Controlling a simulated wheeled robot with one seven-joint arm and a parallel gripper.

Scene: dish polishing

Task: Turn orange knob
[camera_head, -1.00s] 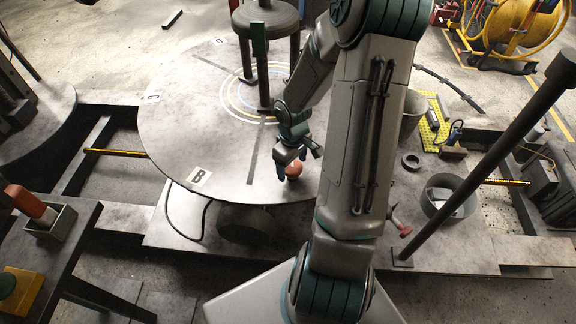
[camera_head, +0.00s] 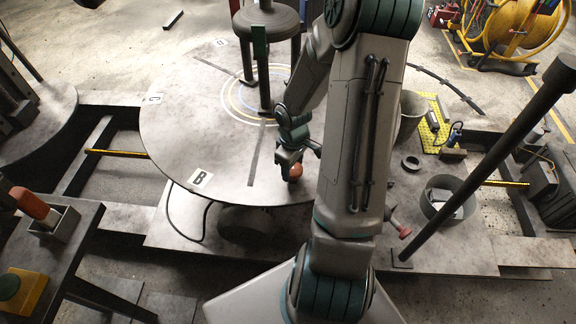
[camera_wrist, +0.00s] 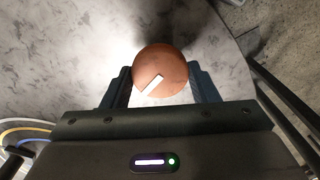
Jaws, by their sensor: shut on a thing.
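The orange knob (camera_wrist: 165,75) is round, with a white bar mark on its top, and sits near the rim of the round grey disc table. In the wrist view it lies between my two dark fingers. My gripper (camera_wrist: 160,84) is shut on the knob, one finger on each side. In the head view the knob (camera_head: 295,172) shows just below my gripper (camera_head: 296,160), near the disc's front edge. The knob's base is hidden beneath it.
The round disc (camera_head: 190,120) carries letter tags and a post-like stand (camera_head: 265,60) at its centre. A grey bucket (camera_head: 447,205) and a dark slanted bar (camera_head: 480,165) are at the right. An orange-handled item (camera_head: 30,203) sits in a box at the left.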

